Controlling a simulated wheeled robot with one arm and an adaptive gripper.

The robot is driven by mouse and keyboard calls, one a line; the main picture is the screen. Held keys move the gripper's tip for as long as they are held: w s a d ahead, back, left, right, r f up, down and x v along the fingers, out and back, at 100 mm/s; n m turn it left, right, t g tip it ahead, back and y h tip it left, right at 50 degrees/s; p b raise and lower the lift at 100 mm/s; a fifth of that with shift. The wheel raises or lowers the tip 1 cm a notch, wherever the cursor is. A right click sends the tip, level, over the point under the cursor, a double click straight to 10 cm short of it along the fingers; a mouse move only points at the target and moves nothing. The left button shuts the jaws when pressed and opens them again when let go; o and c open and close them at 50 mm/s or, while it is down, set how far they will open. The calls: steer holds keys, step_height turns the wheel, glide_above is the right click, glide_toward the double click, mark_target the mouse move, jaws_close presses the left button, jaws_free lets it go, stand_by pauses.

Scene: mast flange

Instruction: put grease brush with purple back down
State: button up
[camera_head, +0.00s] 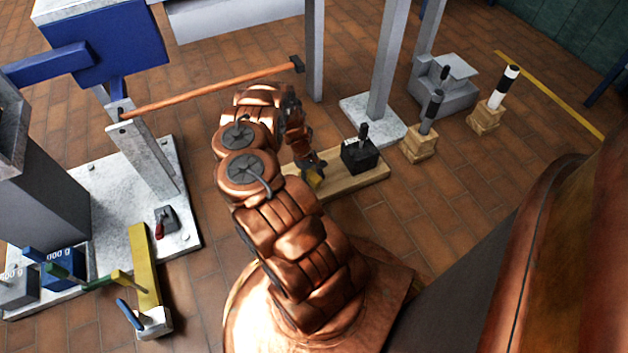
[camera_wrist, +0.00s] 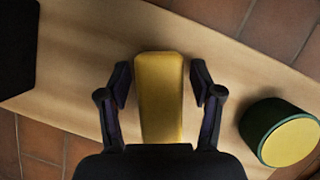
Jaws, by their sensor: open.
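My gripper (camera_head: 312,170) is low over a wooden board (camera_head: 362,184) in the head view. In the wrist view my gripper (camera_wrist: 161,85) is open, with a finger on either side of a yellow block-like piece (camera_wrist: 160,95) and a visible gap on both sides. No purple part shows clearly.
A green cylinder with a yellow end (camera_wrist: 280,132) is right of the gripper in the wrist view. A black box with an upright handle (camera_head: 360,154) stands on the board. Wooden blocks with upright handles (camera_head: 420,146) stand farther right. An orange bar (camera_head: 210,88) spans behind my arm.

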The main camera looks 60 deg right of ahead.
steer(key=p+v, duration=0.3)
steer(key=v, duration=0.8)
steer(key=shift+w+r, duration=0.2)
steer(key=shift+r, duration=0.05)
steer(key=w+a+r+n+t+y, duration=0.1)
steer(key=w+a+r, duration=1)
steer(key=a, duration=0.4)
steer(key=s+a+r+n, duration=0.2)
steer(key=a+r+n, duration=0.1)
steer(key=a+r, duration=1.7)
steer(key=s+a+r+h, duration=0.1)
steer(key=s+a+r, duration=0.35)
steer(key=s, duration=0.35)
steer(key=s+a+r, duration=0.3)
steer(key=s+r, duration=0.2)
steer(key=s, duration=0.2)
steer(key=s+r+m, duration=0.1)
steer(key=s, duration=1.2)
steer(key=shift+a+r+m+h, duration=0.15)
steer(key=shift+a+m+h, duration=0.15)
steer(key=shift+h, duration=0.1)
